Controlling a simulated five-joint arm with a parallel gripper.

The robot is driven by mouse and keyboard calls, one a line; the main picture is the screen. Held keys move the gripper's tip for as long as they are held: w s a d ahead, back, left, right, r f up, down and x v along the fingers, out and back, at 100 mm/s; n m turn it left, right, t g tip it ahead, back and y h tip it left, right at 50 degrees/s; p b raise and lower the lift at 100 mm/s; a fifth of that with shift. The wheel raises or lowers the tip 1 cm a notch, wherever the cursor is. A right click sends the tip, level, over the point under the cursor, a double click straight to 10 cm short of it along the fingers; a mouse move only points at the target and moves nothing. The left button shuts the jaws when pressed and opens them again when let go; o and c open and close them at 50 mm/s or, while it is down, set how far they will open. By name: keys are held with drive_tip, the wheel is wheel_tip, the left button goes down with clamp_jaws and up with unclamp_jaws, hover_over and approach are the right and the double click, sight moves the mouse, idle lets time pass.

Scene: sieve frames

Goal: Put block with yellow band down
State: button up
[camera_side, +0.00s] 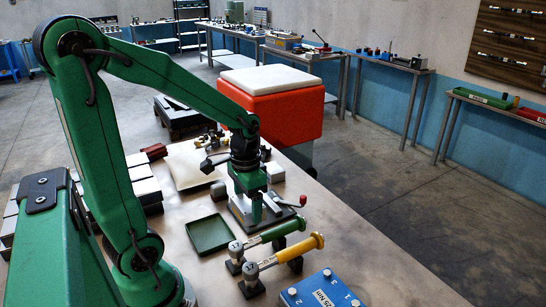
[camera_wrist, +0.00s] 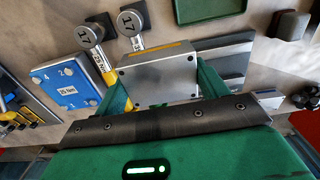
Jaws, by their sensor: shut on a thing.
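The block with the yellow band (camera_wrist: 158,82) is a grey box with a thin yellow strip along its far top edge in the wrist view. My gripper (camera_wrist: 160,92) is shut on it, with a green finger at each side. In the side view my gripper (camera_side: 255,208) points down over a grey metal fixture (camera_side: 288,214) with a red-knobbed lever. The block cannot be clearly made out there. The grey fixture also shows beside and behind the block in the wrist view (camera_wrist: 232,60). I cannot tell whether the block touches it.
A green tray (camera_side: 209,234) lies left of the fixture. Two torque wrenches, one green-handled (camera_side: 272,235) and one yellow-handled (camera_side: 290,256), rest on stands in front. A blue plate marked 25 Nm (camera_side: 322,291) is at the near edge. A red box with white lid (camera_side: 272,95) stands behind.

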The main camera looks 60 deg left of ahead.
drive_tip(key=shift+s+d+f, duration=0.1)
drive_tip(key=shift+s+d, duration=0.05)
drive_tip(key=shift+s, duration=0.65)
drive_tip(key=shift+s+d+f, duration=0.1)
drive_tip(key=shift+s+f, duration=0.05)
drive_tip(key=shift+s, duration=0.65)
drive_tip(key=shift+s+d+f, duration=0.1)
drive_tip(key=shift+s+d, duration=0.05)
drive_tip(key=shift+s, duration=0.65)
hover_over(210, 234)
drive_tip(key=shift+f, duration=3.5)
drive_tip(key=shift+f, duration=2)
drive_tip(key=shift+f, duration=0.1)
drive_tip(key=o, duration=1.1)
drive_tip(key=shift+c, duration=0.2)
